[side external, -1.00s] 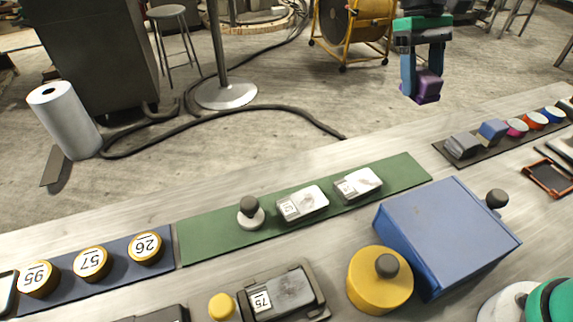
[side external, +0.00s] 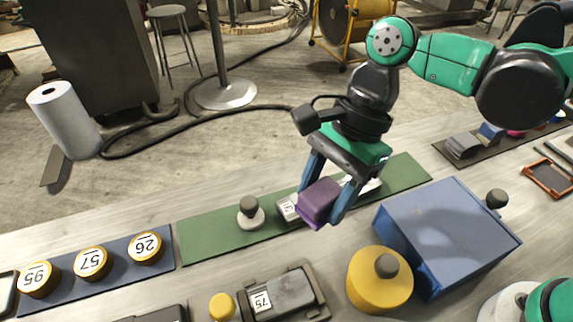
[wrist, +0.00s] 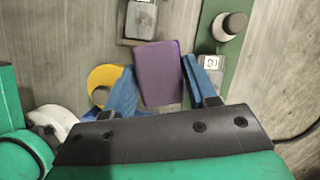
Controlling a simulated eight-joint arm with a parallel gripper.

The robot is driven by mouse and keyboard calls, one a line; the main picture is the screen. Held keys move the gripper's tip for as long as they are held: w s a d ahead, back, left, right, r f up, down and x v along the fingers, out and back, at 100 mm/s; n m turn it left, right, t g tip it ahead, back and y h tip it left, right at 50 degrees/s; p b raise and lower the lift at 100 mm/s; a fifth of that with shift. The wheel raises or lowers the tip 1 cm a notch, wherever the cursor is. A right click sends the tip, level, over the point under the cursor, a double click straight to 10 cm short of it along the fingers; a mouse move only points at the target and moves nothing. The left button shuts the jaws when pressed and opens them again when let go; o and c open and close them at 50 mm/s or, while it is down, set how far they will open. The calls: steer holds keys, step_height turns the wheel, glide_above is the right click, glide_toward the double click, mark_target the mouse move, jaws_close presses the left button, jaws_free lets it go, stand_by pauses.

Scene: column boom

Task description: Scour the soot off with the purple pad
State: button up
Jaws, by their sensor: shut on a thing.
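The purple pad (side external: 317,203) is a small block held between the two blue fingers of my gripper (side external: 322,208). The gripper is shut on it, with the pad in the air over the green mat (side external: 205,245) in the side view. The pad (wrist: 160,75) also shows between the fingertips in the wrist view. A grey device labelled 75 (side external: 290,290) lies on the near bench, below the pad in the side picture. I cannot make out any distinct soot patch. My gripper and the pad partly hide two small pale labelled devices on the green mat.
A white-based knob (side external: 250,215) stands on the green mat. A yellow cylinder (side external: 372,288) and a blue box (side external: 450,230) stand close on the right. Numbered yellow discs (side external: 92,263) sit on the left. A dark strip (side external: 467,162) with pads and cups lies at the far right.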

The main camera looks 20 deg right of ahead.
mark_target(303, 281)
steer(key=shift+s+a+f+m+t, duration=0.25)
steer(key=shift+s+a+f+m, duration=0.35)
steer(key=shift+f, duration=0.6)
steer(key=shift+s+a+f+m+t, duration=0.2)
steer(key=shift+s+a+f+m, duration=0.15)
steer(key=shift+s+f+m, duration=0.45)
steer(key=shift+s+a+f+m+t, duration=0.25)
steer(key=shift+s+a+f+m, duration=0.35)
steer(key=shift+f, duration=0.95)
step_height(303, 281, down, 2)
steer(key=shift+s+f, duration=0.1)
steer(key=shift+a, duration=0.8)
jaws_close()
steer(key=shift+a, duration=2.25)
steer(key=shift+d, duration=3.15)
step_height(303, 281, up, 2)
steer(key=shift+s+r, duration=0.1)
steer(key=shift+r, duration=3.05)
